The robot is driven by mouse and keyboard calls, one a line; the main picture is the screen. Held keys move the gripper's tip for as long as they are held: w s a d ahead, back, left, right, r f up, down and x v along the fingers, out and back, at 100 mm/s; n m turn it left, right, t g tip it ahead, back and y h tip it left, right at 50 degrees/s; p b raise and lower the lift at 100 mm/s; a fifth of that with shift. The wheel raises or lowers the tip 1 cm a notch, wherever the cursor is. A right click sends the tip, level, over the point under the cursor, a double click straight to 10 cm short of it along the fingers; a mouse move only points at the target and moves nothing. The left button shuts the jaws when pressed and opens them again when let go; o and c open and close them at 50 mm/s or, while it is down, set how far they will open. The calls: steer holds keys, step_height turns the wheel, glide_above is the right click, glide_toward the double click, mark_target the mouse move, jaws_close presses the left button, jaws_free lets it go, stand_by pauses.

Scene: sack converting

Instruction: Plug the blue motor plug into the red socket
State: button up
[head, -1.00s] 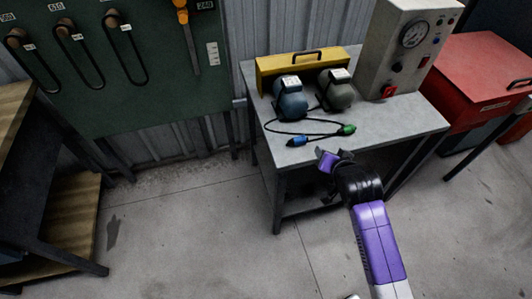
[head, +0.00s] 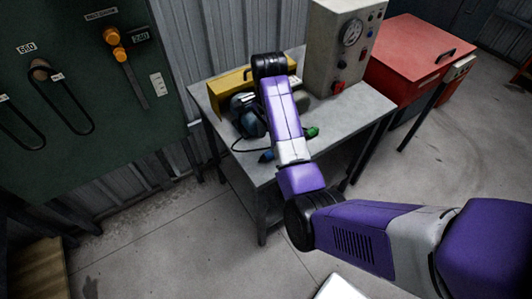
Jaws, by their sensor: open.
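The blue motor plug (head: 266,156) lies at the front edge of the grey bench, just left of my forearm. Its black cable (head: 238,145) loops back to the blue motor (head: 247,118), which my arm partly covers. The red socket (head: 338,88) is low on the front of the beige panel box (head: 328,50) at the back right of the bench. My arm reaches up across the bench, with its black wrist joint over the yellow case. My gripper is hidden from this view behind the wrist.
A green plug (head: 312,132) lies right of my arm. The yellow case (head: 226,86) stands behind the motor. A red cabinet (head: 418,55) is right of the grey bench (head: 362,108), and a green board (head: 75,95) hangs at left. The bench's right front is clear.

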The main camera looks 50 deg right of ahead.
mark_target(269, 152)
step_height(269, 152, down, 2)
steer(key=shift+f+b, duration=0.1)
steer(key=shift+b, duration=0.3)
steer(key=shift+s+d+f+p, duration=0.1)
steer(key=shift+f+p, duration=0.45)
steer(key=shift+f, duration=1.9)
jaws_close()
